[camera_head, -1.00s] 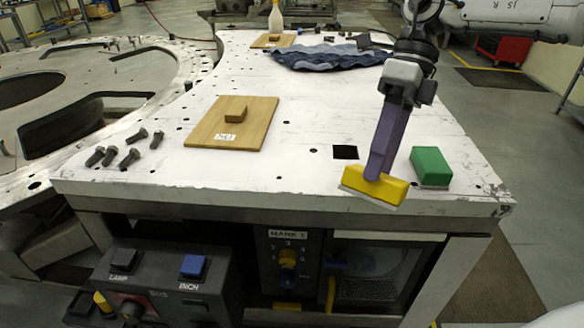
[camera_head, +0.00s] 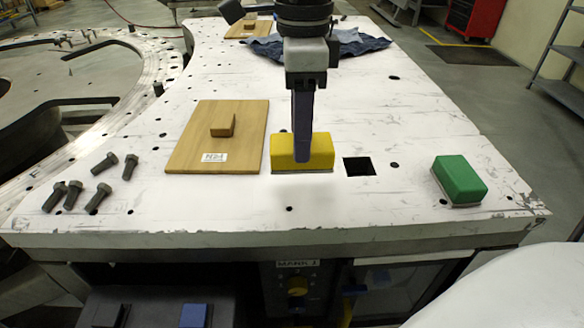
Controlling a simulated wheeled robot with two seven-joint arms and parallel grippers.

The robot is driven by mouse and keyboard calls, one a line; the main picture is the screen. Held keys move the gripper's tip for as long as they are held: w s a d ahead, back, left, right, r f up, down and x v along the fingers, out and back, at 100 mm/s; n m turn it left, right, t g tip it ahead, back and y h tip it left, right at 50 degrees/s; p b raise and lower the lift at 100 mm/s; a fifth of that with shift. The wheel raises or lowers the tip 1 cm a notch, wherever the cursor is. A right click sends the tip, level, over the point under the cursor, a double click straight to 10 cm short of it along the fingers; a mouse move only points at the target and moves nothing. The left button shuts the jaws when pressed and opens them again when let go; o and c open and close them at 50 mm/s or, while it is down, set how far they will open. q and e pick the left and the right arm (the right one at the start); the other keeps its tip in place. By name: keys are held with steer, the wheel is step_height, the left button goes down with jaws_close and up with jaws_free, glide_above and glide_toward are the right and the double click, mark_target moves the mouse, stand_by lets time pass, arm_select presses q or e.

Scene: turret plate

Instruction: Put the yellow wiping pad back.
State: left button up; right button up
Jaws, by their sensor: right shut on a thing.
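The yellow wiping pad (camera_head: 318,152) is a block with a thin pale underside. My right gripper (camera_head: 303,140) comes down from above and is shut on it. The pad is level, just right of the wooden board (camera_head: 190,142) with a label and a small wooden block on it. It is left of the square hole (camera_head: 359,167). I cannot tell whether its underside touches the white plate (camera_head: 340,215). My left gripper is not in view.
A green pad (camera_head: 460,179) lies near the right front corner. Several dark bolts (camera_head: 98,197) lie at the left front. A blue cloth (camera_head: 355,42) and another wooden board (camera_head: 247,29) are at the back. The plate's front middle is clear.

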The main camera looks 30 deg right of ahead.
mark_target(301, 167)
steer(key=f, duration=0.2)
steer(key=shift+s+f, duration=0.4)
steer(key=shift+w+f, duration=0.15)
steer(key=shift+f, duration=2.1)
steer(key=o, duration=0.9)
step_height(301, 167, up, 12)
steer(key=shift+r, duration=0.1)
